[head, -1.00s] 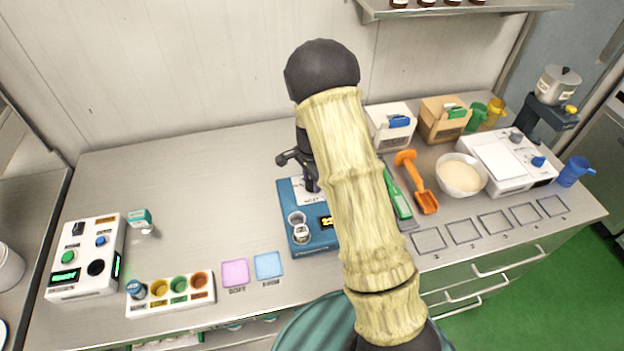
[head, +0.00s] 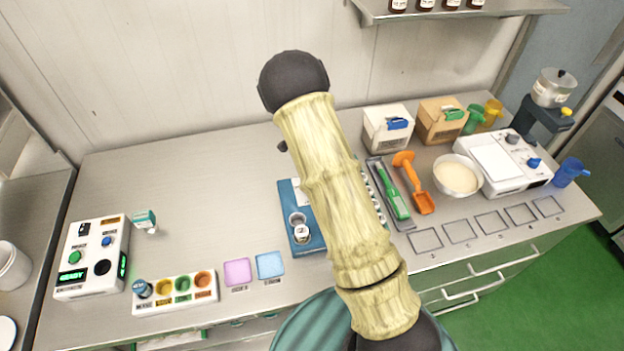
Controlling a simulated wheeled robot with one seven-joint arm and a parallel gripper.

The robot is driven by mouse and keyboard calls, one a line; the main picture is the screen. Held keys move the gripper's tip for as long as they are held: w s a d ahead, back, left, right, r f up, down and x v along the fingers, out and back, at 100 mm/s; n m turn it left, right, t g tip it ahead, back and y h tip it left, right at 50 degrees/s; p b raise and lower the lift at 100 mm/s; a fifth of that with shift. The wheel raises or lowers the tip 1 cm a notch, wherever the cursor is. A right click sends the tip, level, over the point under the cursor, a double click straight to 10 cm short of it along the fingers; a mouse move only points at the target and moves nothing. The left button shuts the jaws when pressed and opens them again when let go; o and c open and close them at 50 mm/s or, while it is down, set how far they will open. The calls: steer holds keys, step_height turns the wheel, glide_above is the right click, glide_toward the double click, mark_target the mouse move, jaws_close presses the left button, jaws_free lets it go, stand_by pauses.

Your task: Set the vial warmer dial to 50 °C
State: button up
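I cannot tell for sure which device is the vial warmer. A blue device (head: 306,238) in the middle of the bench holds a small vial (head: 301,232) in a round socket at its left; my arm hides much of its top, so no dial shows there.
A rack with coloured wells (head: 175,292) and pink (head: 237,272) and blue (head: 270,265) pads line the front. A green tool (head: 396,200), orange scoop (head: 412,182), white bowl (head: 457,176) and white scale (head: 502,163) stand right. The left-back bench is clear.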

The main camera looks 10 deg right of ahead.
steer(key=shift+w+r, duration=0.1)
stand_by(0.3)
steer(key=o, duration=1)
step_height(320, 180, up, 17)
steer(key=b, duration=0.3)
steer(key=shift+r, duration=0.15)
